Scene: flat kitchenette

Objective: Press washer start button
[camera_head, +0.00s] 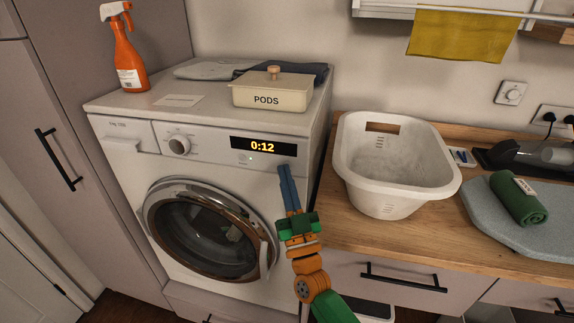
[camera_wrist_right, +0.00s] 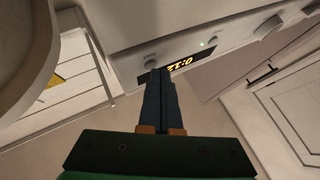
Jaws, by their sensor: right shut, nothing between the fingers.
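The white washer (camera_head: 160,165) stands on the left, with a lit display (camera_head: 262,146) reading 0:12 on its front panel. My right gripper (camera_head: 285,168) is shut and empty, its blue fingers pointing up at the panel just below the display's right end. In the wrist view, a small round button (camera_wrist_right: 150,62) with a tiny label sits beside the display (camera_wrist_right: 180,66), very close to the fingertips (camera_wrist_right: 160,71). Whether they touch it I cannot tell. In the head view the fingers hide that button. My left gripper is not in view.
A PODS box (camera_head: 270,95), folded cloths (camera_head: 208,69) and an orange spray bottle (camera_head: 128,60) are on the washer top. The round door (camera_head: 208,230) is shut. A white basket (camera_head: 392,165) stands on the wooden counter (camera_head: 350,225) to the right.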

